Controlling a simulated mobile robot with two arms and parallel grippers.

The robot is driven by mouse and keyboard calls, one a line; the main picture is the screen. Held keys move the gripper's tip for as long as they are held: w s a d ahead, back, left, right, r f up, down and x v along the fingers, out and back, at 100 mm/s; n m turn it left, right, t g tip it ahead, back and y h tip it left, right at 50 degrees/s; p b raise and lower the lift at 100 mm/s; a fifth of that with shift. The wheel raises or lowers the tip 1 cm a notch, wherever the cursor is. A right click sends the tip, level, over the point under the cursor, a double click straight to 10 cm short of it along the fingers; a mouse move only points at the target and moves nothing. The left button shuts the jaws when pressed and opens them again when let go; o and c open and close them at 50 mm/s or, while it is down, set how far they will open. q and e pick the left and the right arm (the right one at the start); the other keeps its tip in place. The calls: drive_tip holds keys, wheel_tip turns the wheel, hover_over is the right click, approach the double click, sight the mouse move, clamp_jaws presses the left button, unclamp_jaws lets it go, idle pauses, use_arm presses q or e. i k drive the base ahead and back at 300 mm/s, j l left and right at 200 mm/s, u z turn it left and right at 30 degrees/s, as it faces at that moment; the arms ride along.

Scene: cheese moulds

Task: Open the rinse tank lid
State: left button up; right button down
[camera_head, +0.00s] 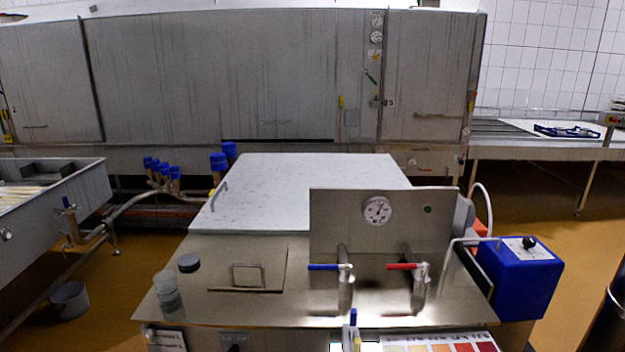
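A large pale speckled panel (300,185) lies flat and closed over the back of the steel unit in front of me. A bent bar handle (218,195) stands at its left edge. A smaller square steel hatch (270,255) with a wire handle (248,275) lies flush and shut in the steel top at the front left. I cannot tell from any label which of the two is the rinse tank lid. Neither of my grippers shows in this view.
An upright steel panel with a gauge (377,209) stands behind a blue-handled tap (324,267) and a red-handled tap (403,266). A clear jar (167,290) and a dark round puck (189,263) sit at the left. A blue box (520,285) is at the right.

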sight(268, 193)
drive_tip(key=i+j+u, duration=0.25)
drive_tip(key=j+u, duration=0.15)
drive_tip(key=i+j+u, duration=0.6)
drive_tip(key=u, duration=0.15)
drive_tip(key=i+j+u, duration=0.35)
drive_tip(key=i+j, duration=0.1)
drive_tip(key=i, duration=0.95)
drive_tip(key=i+l+z, duration=0.1)
drive_tip(key=i+z, duration=0.35)
drive_tip(key=i+j+z, duration=0.1)
drive_tip(key=i+z, duration=0.3)
drive_tip(key=i, duration=0.25)
drive_tip(key=i+j+z, duration=0.3)
drive_tip(key=i+z, duration=0.15)
drive_tip(key=i, duration=0.1)
